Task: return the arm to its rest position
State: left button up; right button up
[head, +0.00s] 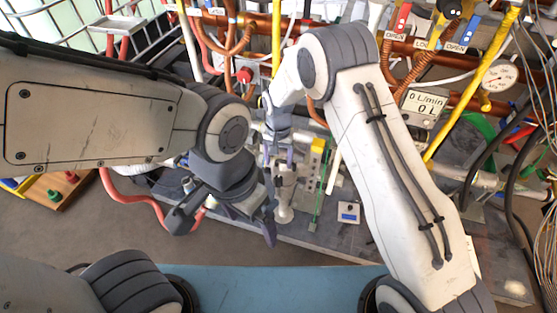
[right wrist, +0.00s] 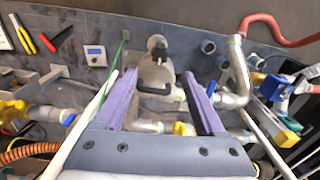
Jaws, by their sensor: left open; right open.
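My right arm (head: 385,150) comes from the lower right and reaches up and over the workbench. My right gripper (head: 278,160) is small in the head view, with its fingers pointing down among the pipes. In the right wrist view its two purple fingers (right wrist: 160,78) are spread apart, with nothing held between them. A grey pipe fitting with a black handle (right wrist: 156,87) shows in the gap; I cannot tell how far below it is. My left arm (head: 100,110) comes in from the left.
A small white control box (head: 348,212) lies on the grey bench (head: 320,235). Loose cables hang at right. The floor (head: 70,230) at lower left is clear.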

jog(key=s+a+r+n, duration=0.2)
jog(key=s+r+n, duration=0.3)
jog(key=s+r, duration=0.95)
jog(key=s+d+r+n+y, duration=0.1)
jog(key=s+d+r+n, duration=0.25)
jog(key=s, duration=0.55)
jog(key=s+d+r+n, duration=0.2)
jog(key=s+d+r, duration=0.15)
jog(key=s, duration=0.45)
notch_tip(320, 180, up, 22)
jog(key=p, duration=2.1)
jog(key=shift+f, duration=0.15)
